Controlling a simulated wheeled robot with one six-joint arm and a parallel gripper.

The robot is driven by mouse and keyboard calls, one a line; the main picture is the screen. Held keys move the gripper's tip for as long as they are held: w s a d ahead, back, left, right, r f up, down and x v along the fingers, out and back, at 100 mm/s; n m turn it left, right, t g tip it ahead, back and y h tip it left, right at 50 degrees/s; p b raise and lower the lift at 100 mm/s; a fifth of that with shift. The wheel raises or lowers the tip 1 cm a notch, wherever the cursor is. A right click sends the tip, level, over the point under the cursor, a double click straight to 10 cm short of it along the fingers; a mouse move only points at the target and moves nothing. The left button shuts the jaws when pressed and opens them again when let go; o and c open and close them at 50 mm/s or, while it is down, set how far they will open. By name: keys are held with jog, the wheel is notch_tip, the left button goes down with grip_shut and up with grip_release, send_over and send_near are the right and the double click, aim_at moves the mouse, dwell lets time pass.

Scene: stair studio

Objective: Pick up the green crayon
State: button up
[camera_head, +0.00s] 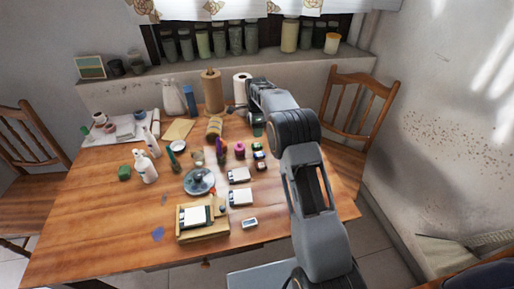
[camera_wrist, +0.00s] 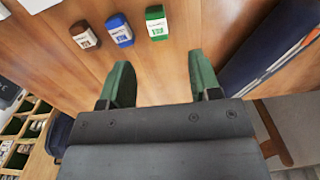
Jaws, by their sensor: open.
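The green crayon (camera_wrist: 157,22) appears to be the small green block with a white label at the top of the wrist view. It lies on the wooden table (camera_wrist: 150,60), just beyond my gripper's fingertips and roughly in line with the gap between them. In the head view the green crayon (camera_head: 257,147) is the farthest of a short row, close to my gripper (camera_head: 257,131). In the wrist view my gripper (camera_wrist: 160,62) is open, its two green-padded fingers wide apart with only bare wood showing between them. It is not touching the crayon.
A blue block (camera_wrist: 119,30) and a brown block (camera_wrist: 84,35) sit left of the green one. A long dark blue object (camera_wrist: 270,45) lies at right.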

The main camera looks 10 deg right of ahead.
aim_at(256, 145)
jog(key=shift+s+a+f+p, duration=0.1)
jog(key=shift+f+p, duration=0.05)
jog(key=shift+f, duration=2.15)
jog(key=shift+s+a+f+p, duration=0.1)
jog(key=shift+f+p, duration=0.05)
jog(key=shift+f, duration=2.1)
jog(key=c, duration=1)
jog(key=shift+r, duration=0.15)
jog(key=shift+r, duration=0.5)
jog(key=s+a+r+b, duration=0.2)
jog(key=s+a+r, duration=0.7)
jog(key=s+r, duration=0.1)
jog(key=shift+s+r, duration=0.35)
jog(key=shift+r, duration=0.55)
